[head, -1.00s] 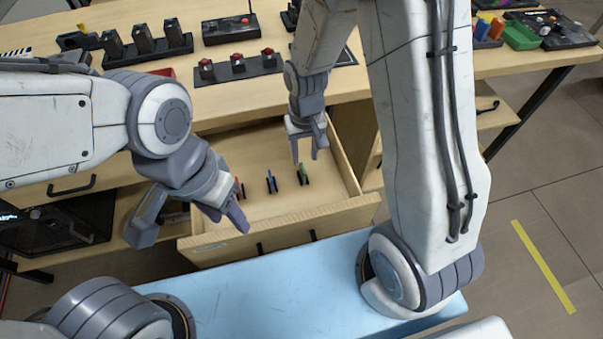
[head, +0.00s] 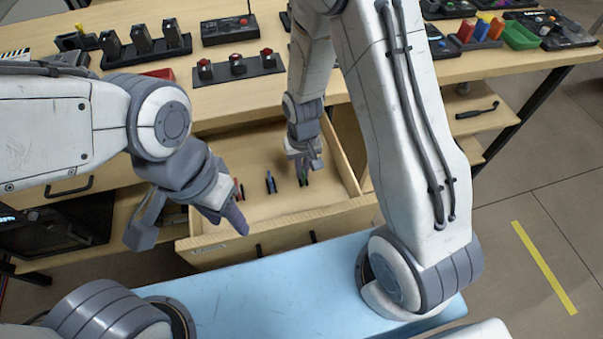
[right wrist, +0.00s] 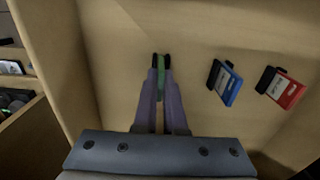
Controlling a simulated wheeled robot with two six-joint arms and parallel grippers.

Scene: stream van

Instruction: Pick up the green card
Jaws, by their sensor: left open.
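The green card (right wrist: 161,75) stands edge-on in the open wooden drawer, in a small dark holder. My right gripper (head: 303,172) reaches down into the drawer at the card. In the right wrist view its two fingers (right wrist: 161,85) lie close on both sides of the card, closed on it; the card is still at its holder. In the head view the fingers hide most of the card. My left gripper (head: 192,228) is open and empty, above the drawer's front left.
A blue card (right wrist: 228,86) and a red card (right wrist: 289,93) stand in holders beside the green one. The drawer's front wall (head: 340,217) and side wall are close to my right gripper. Switch panels (head: 238,68) and other gear stand on the desk above.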

